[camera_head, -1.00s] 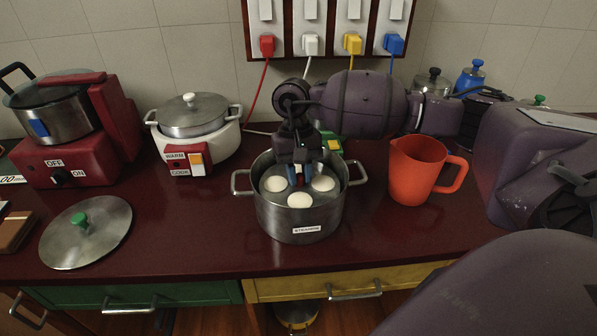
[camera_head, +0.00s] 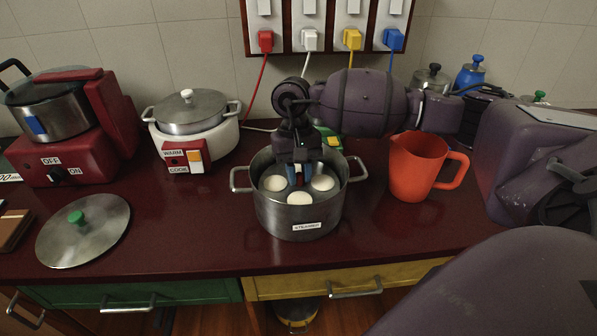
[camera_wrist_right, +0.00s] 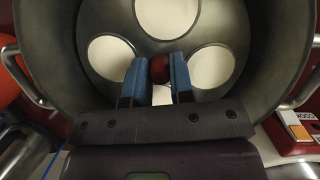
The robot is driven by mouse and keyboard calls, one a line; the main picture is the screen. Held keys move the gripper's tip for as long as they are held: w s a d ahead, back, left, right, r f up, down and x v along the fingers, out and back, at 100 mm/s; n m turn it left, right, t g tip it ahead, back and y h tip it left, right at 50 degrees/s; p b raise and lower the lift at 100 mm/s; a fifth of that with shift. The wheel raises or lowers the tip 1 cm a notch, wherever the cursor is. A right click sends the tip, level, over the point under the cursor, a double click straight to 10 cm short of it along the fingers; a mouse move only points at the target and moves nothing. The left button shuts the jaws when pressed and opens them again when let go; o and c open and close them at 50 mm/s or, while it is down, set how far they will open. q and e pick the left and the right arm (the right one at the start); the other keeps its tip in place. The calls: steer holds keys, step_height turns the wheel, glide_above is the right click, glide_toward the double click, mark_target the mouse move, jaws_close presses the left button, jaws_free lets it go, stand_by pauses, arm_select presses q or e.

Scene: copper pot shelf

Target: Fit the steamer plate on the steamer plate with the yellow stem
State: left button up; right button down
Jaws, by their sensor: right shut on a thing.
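The steel pot (camera_head: 270,217) labelled as a steamer stands on the counter. A grey steamer plate (camera_wrist_right: 140,42) with several round white cakes lies level inside the pot, a little below its rim. My right gripper (camera_head: 298,179) reaches down into the pot from above. In the right wrist view its blue fingers are shut on the plate's short stem, which has a dark red knob (camera_wrist_right: 159,69). The plate with the yellow stem is not visible; the held plate covers the pot's inside. My left gripper is out of view.
An orange jug (camera_head: 417,168) stands close right of the pot. A white cooker (camera_head: 217,144) and a red appliance (camera_head: 80,160) stand to the left. A steel lid with a green knob (camera_head: 85,232) lies on the front left counter. Clear counter surrounds the pot's front.

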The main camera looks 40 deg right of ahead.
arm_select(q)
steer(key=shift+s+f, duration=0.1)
arm_select(e)
steer(key=shift+f, duration=0.1)
steer(key=c, duration=1)
jaws_free()
steer(key=shift+c, duration=0.2)
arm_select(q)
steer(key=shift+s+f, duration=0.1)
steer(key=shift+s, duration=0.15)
arm_select(e)
steer(key=shift+o, duration=0.7)
